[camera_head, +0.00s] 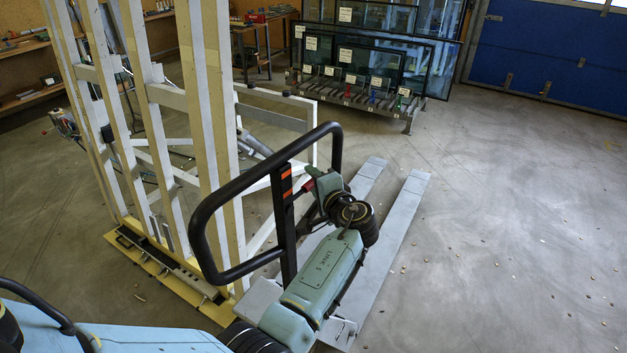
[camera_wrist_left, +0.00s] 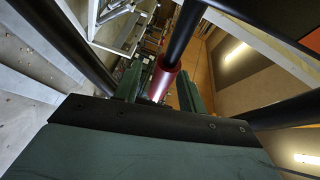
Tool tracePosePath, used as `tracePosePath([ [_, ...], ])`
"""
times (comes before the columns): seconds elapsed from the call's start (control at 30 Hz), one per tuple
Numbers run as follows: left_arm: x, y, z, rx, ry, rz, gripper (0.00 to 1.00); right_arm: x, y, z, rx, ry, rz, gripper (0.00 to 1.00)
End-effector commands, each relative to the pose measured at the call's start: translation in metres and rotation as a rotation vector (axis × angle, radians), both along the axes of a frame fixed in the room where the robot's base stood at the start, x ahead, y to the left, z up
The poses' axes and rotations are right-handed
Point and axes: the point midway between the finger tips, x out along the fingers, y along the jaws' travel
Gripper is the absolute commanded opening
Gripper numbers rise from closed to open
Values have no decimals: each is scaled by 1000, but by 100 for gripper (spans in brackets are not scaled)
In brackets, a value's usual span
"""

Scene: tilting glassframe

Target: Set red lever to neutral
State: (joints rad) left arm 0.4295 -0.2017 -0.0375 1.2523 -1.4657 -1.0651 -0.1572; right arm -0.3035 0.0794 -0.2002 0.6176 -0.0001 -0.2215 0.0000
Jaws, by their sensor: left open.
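The red lever (camera_wrist_left: 163,82) hangs from a black rod and lies between the two fingers of my left gripper (camera_wrist_left: 160,78) in the wrist view. A small red part of the lever (camera_head: 308,186) also shows in the head view, beside the black looped handle (camera_head: 231,187) of a pallet truck. My left gripper (camera_head: 322,186) is open around the lever, inside the loop area. I cannot tell whether a finger touches it. My right gripper is not in view.
The pallet truck's grey forks (camera_head: 397,222) lie on the floor behind my left arm. A tall white-and-yellow frame (camera_head: 205,130) stands at left. A rack with glass panes (camera_head: 365,65) stands at the back. The floor at right is free apart from small scraps.

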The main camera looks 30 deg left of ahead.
Motion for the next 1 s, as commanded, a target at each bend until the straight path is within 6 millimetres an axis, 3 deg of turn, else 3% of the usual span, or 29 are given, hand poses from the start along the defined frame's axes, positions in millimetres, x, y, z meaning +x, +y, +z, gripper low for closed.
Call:
tracePosePath([
  [0.3, -37, -49, 13, -4, 1, -3, 41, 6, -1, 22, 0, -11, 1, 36],
  [0.6, -69, -92, 21, -2, 1, -2, 41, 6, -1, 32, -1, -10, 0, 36],
  [1.0, -77, -102, 23, -1, -1, 0, 41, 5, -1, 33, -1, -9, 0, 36],
])
